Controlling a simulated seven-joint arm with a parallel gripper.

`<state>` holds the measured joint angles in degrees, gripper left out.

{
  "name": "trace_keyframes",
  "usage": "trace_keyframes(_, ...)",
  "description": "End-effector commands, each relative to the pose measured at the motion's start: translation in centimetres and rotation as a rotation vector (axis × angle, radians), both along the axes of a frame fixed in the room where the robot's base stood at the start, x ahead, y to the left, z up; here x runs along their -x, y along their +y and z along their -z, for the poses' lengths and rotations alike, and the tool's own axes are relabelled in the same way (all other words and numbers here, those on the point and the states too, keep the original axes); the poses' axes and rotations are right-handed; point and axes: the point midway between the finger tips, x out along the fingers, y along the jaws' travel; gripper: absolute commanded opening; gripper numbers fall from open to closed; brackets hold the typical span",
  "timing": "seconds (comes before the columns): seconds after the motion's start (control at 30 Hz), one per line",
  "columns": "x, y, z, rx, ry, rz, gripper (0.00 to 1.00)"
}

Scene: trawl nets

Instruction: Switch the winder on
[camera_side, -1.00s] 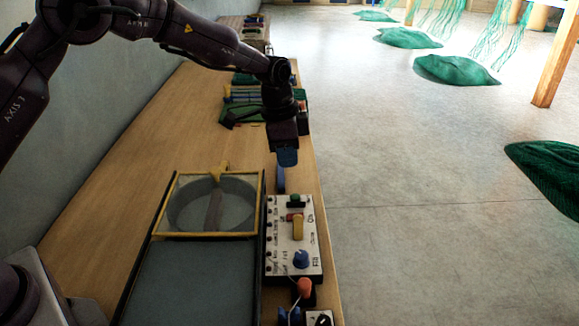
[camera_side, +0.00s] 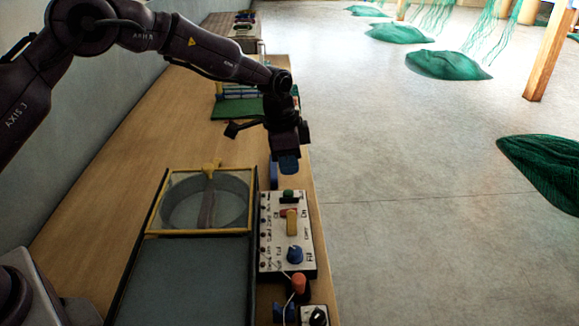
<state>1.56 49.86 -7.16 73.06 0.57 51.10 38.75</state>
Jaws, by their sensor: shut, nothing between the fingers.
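The white control panel (camera_side: 268,262) lies on the bench beside the winder box. It carries a green button (camera_side: 288,195), a yellow lever (camera_side: 291,225) with a red part beside its far end, and a blue knob (camera_side: 295,254). Small lettering and a column of dark dots run down its left side. The winder box has a yellow-framed clear lid (camera_side: 195,233) over a round drum (camera_side: 180,208). My gripper (camera_side: 289,168), with blue fingertips, is shut and empty. It hangs just beyond the panel's far end, apart from the green button in the picture.
A blue upright piece (camera_side: 273,174) stands beside my fingertips, partly hidden. An orange knob (camera_side: 299,284) and a small white box (camera_side: 314,316) are at the near end. Green trays (camera_side: 240,108) lie farther along the bench. The bench's right edge runs close by the panel.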

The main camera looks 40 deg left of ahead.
Motion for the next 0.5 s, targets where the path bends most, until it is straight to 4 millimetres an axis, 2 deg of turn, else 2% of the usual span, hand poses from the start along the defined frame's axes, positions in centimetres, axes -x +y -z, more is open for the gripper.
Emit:
trace_keyframes(0.03, 0.0, -0.2, 1.2, 0.0, 0.004, 0.001, 0.0)
trace_keyframes(0.3, -0.6, -0.7, 7.0, 0.0, 0.003, 0.0, 0.0)
trace_keyframes(0.5, -0.9, -1.0, 10.0, 0.0, 0.001, 0.001, 0.0)
